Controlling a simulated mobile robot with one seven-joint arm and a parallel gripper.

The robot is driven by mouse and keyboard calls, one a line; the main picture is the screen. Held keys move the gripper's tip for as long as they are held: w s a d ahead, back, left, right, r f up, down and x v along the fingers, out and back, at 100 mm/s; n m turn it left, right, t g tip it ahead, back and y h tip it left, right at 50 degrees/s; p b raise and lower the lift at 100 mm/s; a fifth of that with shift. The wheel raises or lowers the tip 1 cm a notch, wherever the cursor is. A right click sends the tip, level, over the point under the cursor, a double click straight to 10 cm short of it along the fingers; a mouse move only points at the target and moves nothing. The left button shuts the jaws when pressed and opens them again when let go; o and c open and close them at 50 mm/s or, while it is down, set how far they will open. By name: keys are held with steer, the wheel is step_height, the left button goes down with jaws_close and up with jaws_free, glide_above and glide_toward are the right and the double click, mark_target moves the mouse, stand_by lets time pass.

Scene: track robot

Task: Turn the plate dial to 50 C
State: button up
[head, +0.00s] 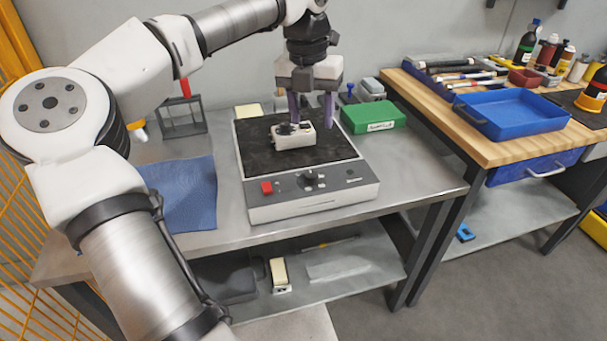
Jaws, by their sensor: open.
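The hot plate (314,198) stands on the grey metal table, with a dark square top and a light front panel. Its black dial (310,178) sits at the middle of the front panel, beside a red switch (266,187). The dial's marks are too small to read. A small whitish block (291,140) with a dark part on top rests on the dark top. My gripper (312,118) points down over the back of the plate, behind the dial, its purple fingers apart. One finger is close to the block; I cannot tell whether they touch.
A green box (373,117) stands right of the plate, and a blue cloth (185,192) lies left. A dark rack (182,117) stands at the back left. A wooden bench with a blue tray (512,113) is at the right. Space in front of the dial is clear.

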mark_target(311, 174)
step_height(311, 174, down, 14)
steer(key=shift+s+r, duration=0.1)
stand_by(0.5)
steer(key=shift+c, duration=0.2)
steer(key=c, duration=0.9)
